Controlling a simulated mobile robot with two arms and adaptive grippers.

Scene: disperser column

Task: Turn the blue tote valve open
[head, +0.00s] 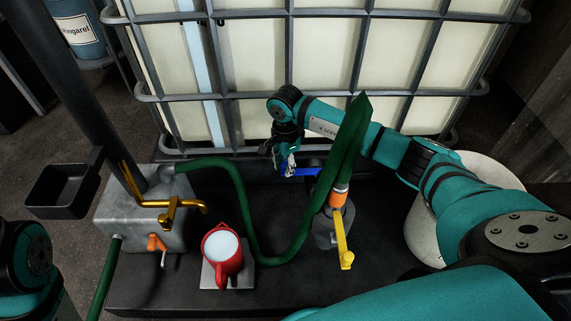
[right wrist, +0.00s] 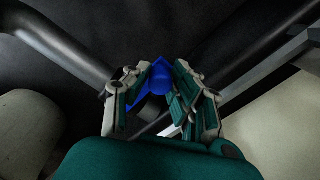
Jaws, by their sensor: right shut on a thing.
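The blue tote valve handle (head: 306,171) shows low at the front of the caged white tote (head: 255,115). It lies roughly level and points right in the head view. My right gripper (head: 288,166) is at the handle's left part and shut on it. In the right wrist view the blue handle (right wrist: 158,77) sits between the fingers of my right gripper (right wrist: 163,90). The fingers hide part of the handle, and the valve body is hidden. Only part of my left arm shows at the lower left; its gripper is out of view.
A red jug (head: 223,250) stands on a small metal plate. A green hose (head: 243,205) runs across the dark platform to an orange-collared fitting beside a yellow lever (head: 343,245). A metal box with a brass tap (head: 170,212) is left. A white drum (head: 425,232) stands right.

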